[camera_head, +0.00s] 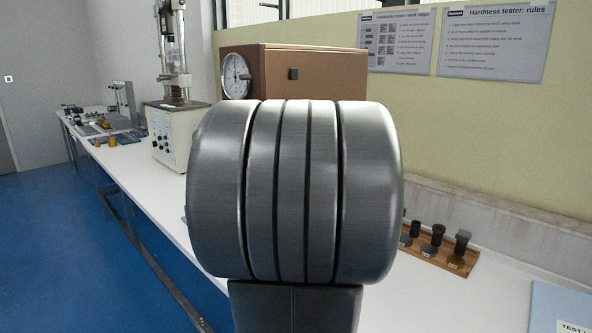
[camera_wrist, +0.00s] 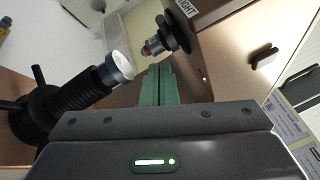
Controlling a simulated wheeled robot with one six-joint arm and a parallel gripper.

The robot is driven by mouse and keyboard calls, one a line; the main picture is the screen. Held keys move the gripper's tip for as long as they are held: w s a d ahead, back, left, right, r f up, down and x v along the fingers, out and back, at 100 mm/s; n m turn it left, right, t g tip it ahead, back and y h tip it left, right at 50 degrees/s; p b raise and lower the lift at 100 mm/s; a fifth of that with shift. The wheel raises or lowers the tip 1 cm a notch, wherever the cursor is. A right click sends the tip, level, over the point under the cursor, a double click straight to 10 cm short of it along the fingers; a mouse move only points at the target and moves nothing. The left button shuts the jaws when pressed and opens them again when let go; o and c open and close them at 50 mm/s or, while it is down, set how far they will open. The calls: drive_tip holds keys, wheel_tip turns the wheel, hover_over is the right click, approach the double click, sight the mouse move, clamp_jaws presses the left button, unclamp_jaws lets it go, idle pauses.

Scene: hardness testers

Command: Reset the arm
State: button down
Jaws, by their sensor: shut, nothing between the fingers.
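My gripper (camera_wrist: 157,84) shows in the wrist view with its two green fingers together and nothing between them. Its fingertips are close to a hardness tester. I cannot tell whether the fingers touch either part. In the head view the brown tester (camera_head: 318,69) with a round dial stands behind my large grey arm joint, which hides its lower part and my gripper.
A white bench (camera_head: 497,258) runs along the wall. A second tester (camera_head: 176,125) stands to the left. A wooden tray (camera_head: 438,250) with several dark pieces lies at right, near a light blue sheet (camera_head: 560,305). The blue floor (camera_head: 75,240) at left is clear.

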drive_tip(key=s+f+b, duration=0.1)
drive_tip(key=s, duration=0.9)
drive_tip(key=w+d+r+n+g+y+p, duration=0.1)
drive_tip(key=w+d+n+g+y+p, duration=0.1)
drive_tip(key=w+p, duration=0.6)
drive_tip(key=w+d+r+n+g+y+p, duration=0.1)
drive_tip(key=w+d+n+g+y+p, duration=0.1)
drive_tip(key=w+n+g+y+p, duration=0.2)
drive_tip(key=shift+w+n+g+y+p, duration=0.35)
drive_tip(key=shift+w+y+p, duration=1.55)
drive_tip(key=shift+p, duration=0.95)
